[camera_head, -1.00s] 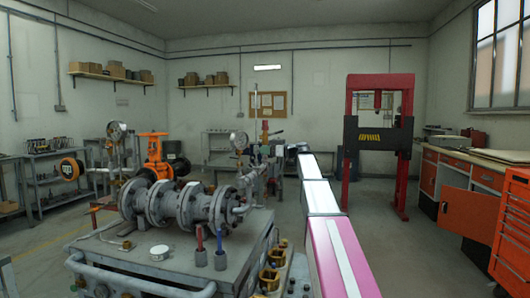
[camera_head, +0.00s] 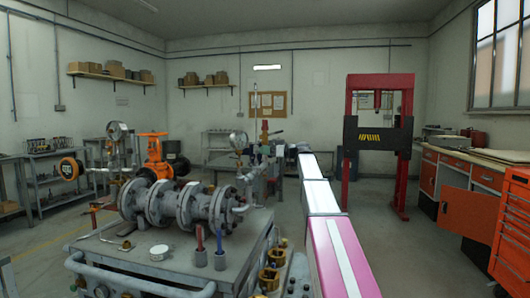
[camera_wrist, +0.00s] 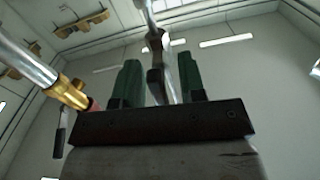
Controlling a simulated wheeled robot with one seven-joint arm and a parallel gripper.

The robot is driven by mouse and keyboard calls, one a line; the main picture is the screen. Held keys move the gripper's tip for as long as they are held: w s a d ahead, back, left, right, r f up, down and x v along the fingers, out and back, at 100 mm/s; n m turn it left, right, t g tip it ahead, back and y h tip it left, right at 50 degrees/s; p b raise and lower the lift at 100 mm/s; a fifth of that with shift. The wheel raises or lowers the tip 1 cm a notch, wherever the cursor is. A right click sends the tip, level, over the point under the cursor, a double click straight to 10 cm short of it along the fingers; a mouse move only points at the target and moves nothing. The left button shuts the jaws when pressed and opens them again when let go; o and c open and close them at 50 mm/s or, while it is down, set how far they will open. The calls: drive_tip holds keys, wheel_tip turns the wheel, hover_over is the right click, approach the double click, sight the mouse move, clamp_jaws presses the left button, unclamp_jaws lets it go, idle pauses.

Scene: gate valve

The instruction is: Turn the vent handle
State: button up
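In the wrist view the two green fingers of my gripper (camera_wrist: 158,82) stand apart, pointing up and away. A dark grey-brown lever-like piece (camera_wrist: 155,50) shows between them, with a shiny metal rod or pipe close to it; this looks like the vent handle, though I cannot be sure. Whether a finger touches it is unclear. In the head view my pink and white arm reaches forward, and its far end is small and crowded among the pipework, so the handle cannot be made out there.
A metal pipe with a brass fitting (camera_wrist: 72,92) lies close left of my fingers. The flanged grey pipe assembly (camera_head: 180,203) sits on a metal bench (camera_head: 150,268). An orange valve (camera_head: 157,150) is behind it. A red press frame (camera_head: 408,150) stands right; floor between is clear.

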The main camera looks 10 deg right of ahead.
drive_tip(key=v, duration=1)
drive_tip(key=shift+d, duration=0.3)
drive_tip(key=shift+s, duration=0.1)
